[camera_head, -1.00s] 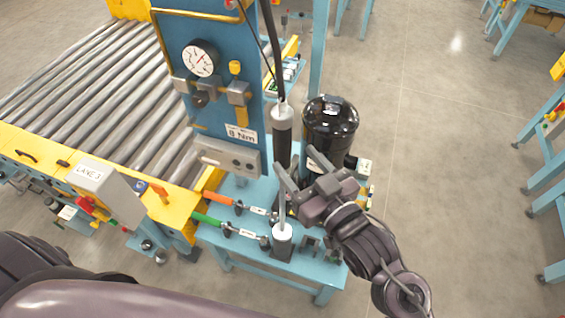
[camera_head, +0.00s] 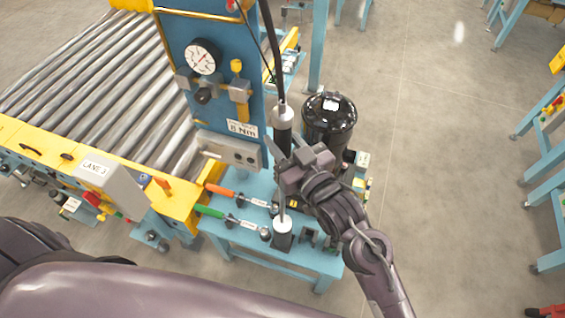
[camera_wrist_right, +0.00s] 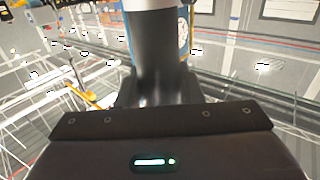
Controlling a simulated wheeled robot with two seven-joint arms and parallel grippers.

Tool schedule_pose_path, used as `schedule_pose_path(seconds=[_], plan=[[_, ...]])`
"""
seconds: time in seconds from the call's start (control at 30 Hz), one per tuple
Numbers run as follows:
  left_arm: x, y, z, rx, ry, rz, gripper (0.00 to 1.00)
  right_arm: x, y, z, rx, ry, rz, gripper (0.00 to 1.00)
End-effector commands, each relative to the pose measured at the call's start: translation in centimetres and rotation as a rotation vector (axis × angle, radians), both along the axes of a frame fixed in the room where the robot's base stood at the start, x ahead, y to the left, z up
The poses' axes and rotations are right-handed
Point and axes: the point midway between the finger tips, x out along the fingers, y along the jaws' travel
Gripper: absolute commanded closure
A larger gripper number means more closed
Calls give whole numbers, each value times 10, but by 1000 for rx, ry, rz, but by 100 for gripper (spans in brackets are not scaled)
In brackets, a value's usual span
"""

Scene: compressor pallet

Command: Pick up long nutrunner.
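The long nutrunner (camera_head: 283,118) hangs upright from a black cable in front of the blue column. It has a dark cylindrical body with a grey top and a thin shaft that runs down to a white-topped holder (camera_head: 283,226) on the blue stand. My right gripper (camera_head: 284,146) is at the lower body, with one finger to each side of it; the fingers look spread. In the right wrist view the dark body (camera_wrist_right: 158,55) stands upright straight ahead of the palm; the fingertips do not show there. My left gripper is out of view.
A black compressor (camera_head: 330,118) stands just right and behind the tool. An orange-handled tool (camera_head: 222,190) and a green-handled tool (camera_head: 212,211) lie on the stand. The blue column with a gauge (camera_head: 203,57) is close on the left. Open floor lies to the right.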

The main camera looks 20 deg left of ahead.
Motion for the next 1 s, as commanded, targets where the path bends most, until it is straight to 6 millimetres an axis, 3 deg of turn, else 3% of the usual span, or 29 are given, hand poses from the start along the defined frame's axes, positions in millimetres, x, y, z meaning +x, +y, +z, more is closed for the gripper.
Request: schedule_pose_path(seconds=[0.03,0.2,1.0], plan=[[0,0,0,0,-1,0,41,0,0,0,0,0,0,77],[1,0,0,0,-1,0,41,0,0,0,0,0,0,100],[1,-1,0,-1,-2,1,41,0,0,0,-1,1,0,100]])
